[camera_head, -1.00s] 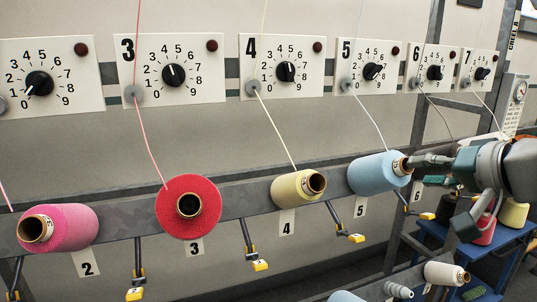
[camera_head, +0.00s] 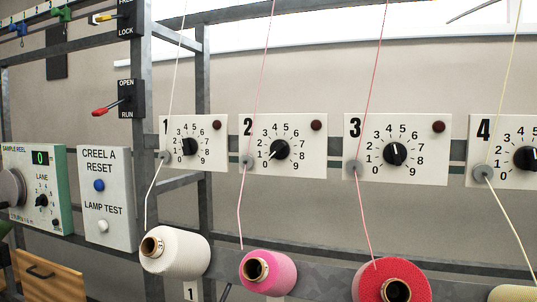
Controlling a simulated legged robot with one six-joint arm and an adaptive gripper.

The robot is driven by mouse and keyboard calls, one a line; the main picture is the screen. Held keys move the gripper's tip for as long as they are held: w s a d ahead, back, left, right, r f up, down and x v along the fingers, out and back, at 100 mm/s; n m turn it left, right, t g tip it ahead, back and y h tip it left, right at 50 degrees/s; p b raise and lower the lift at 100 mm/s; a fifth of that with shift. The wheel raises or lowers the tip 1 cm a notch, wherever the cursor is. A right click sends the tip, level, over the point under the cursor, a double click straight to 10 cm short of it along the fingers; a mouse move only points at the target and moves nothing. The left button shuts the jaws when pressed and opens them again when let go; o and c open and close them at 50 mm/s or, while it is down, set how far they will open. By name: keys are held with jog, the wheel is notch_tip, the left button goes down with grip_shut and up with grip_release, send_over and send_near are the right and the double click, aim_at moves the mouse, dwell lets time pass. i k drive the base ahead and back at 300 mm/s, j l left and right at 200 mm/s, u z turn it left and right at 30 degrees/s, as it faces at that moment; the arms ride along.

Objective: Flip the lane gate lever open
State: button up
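A lever with a red handle (camera_head: 102,111) sticks out to the left from a black plate (camera_head: 125,98) marked OPEN above and RUN below, on the grey upright at left in the head view. Its handle end sits a little lower than its pivot, toward the RUN side. A second lever with a yellow handle (camera_head: 104,18) is above it, on a black plate (camera_head: 131,18) whose lower word is LOCK. Neither is named as the lane gate lever. My gripper is not in view.
A grey CREEL A RESET box (camera_head: 107,215) and a SAMPLE REEL panel (camera_head: 55,160) are at lower left. Dial panels (camera_head: 193,142) line the wall. White (camera_head: 180,255), pink (camera_head: 270,272) and red (camera_head: 395,285) yarn cones stand below, with threads rising from them.

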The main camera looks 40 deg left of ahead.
aim_at(100, 112)
jog(key=u, duration=2.5)
